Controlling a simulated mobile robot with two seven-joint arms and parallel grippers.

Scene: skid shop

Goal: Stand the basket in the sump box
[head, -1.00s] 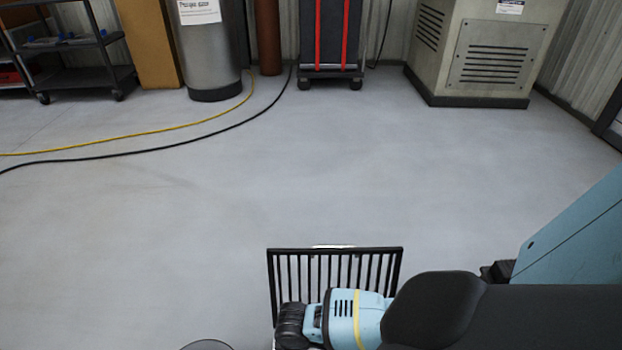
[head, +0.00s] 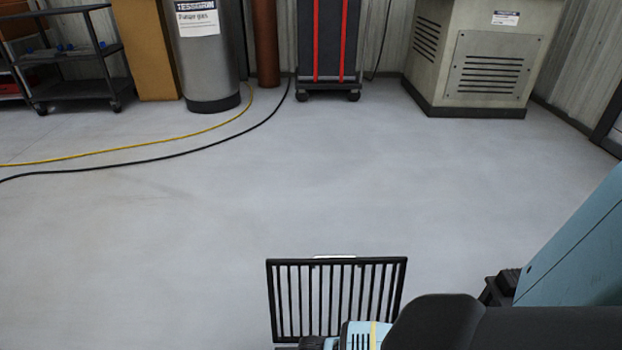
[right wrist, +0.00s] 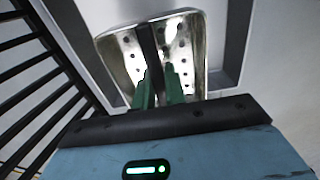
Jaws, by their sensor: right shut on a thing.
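The basket (right wrist: 186,38) is a shiny, perforated metal box with a dark bar across its middle, seen from above in the right wrist view. My right gripper (right wrist: 160,78) has green fingers shut on that bar. A dark grey rectangular rim (right wrist: 232,55), seemingly the sump box, surrounds the basket in this view with pale space between them. I cannot tell how deep the basket sits. In the head view the basket and the right fingers are hidden below my arm. My left gripper is not in view.
A black barred grate (head: 335,298) stands raised beside my right arm; its bars also show at the left of the wrist view (right wrist: 30,68). A black hose (head: 170,147) and a yellow hose (head: 150,134) cross the floor. A cabinet (head: 480,55) stands at the back; mid-floor is clear.

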